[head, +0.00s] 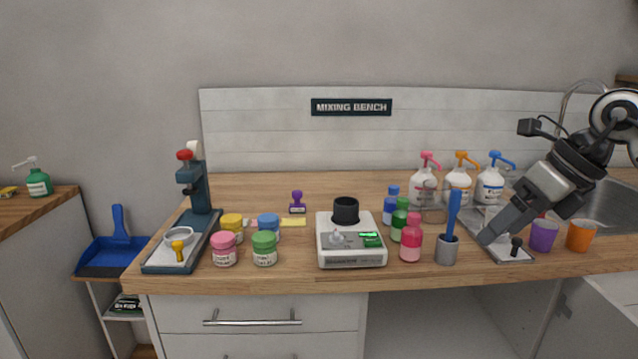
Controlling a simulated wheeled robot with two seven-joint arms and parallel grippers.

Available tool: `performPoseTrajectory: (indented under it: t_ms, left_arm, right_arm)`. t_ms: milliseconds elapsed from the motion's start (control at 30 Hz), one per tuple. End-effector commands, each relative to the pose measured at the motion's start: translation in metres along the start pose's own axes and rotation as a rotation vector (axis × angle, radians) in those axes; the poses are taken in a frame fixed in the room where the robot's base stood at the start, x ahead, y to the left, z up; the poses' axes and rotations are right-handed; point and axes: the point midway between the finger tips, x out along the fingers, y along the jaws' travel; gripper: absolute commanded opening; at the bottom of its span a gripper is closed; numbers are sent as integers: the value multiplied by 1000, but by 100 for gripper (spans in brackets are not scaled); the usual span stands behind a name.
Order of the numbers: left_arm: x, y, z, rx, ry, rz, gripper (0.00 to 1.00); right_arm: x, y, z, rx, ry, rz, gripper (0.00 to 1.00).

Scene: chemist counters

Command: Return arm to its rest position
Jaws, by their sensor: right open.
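My right arm comes in from the right, in front of the sink. Its gripper (490,236) points down and left, low over a grey tray (510,256) at the right of the counter. The tray holds a small black-knobbed item (516,246). The gripper is open and nothing shows between its fingers. It hides part of the tray. Whether the fingertips touch the tray I cannot tell. My left gripper is not in view.
Close by stand a grey cup with a blue tool (448,249), a pink bottle (411,245), a purple cup (543,235) and an orange cup (580,236). Pump bottles (490,188) stand behind. A white scale (351,254) is mid-counter. The air above the counter is clear leftward.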

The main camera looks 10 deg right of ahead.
Motion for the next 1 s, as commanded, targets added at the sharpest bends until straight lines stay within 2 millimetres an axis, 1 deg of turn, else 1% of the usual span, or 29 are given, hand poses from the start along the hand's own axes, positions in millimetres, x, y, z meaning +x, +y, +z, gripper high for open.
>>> performPoseTrajectory:
  t_ms: [33,167,267,333,367,400,433,467,500,533,567,633,667,700,767,800,867,900,967,1000]
  left_arm:
    - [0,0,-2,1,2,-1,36]
    - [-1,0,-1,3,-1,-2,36]
    - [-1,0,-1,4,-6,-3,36]
    - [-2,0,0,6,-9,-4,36]
    - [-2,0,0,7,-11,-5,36]
    - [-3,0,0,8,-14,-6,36]
    - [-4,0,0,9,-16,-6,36]
    - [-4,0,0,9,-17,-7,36]
    - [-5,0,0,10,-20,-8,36]
    - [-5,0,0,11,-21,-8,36]
    - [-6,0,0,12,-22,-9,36]
    - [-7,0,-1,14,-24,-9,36]
    - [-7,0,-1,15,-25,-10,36]
    - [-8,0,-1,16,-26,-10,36]
    - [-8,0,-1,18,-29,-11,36]
    - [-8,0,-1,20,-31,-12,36]
    - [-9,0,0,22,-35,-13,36]
    - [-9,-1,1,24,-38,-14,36]
    - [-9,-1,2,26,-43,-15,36]
    - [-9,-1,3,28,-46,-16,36]
  right_arm:
    - [13,11,3,-11,-9,51,84]
    - [48,47,11,-23,-52,211,84]
    - [78,87,17,-5,-103,394,84]
    - [101,127,20,47,-155,578,84]
    - [110,147,20,89,-184,676,84]
    - [119,171,22,165,-228,808,84]
    - [123,187,24,234,-262,903,84]
    - [126,200,25,314,-295,993,84]
    - [128,213,27,435,-338,1104,84]
    - [131,220,28,536,-368,1178,84]
    - [133,224,29,646,-398,1246,84]
    - [141,222,27,934,-460,1372,84]
    - [147,218,24,1070,-483,1412,84]
    - [157,211,17,1259,-508,1448,84]
    - [177,197,0,1559,-535,1467,84]
    - [194,187,-16,1768,-544,1456,84]
    - [220,177,-50,2085,-541,1401,84]
    - [237,172,-74,2274,-531,1344,84]
    - [258,172,-109,2516,-503,1248,84]
    - [269,174,-131,2651,-482,1180,84]
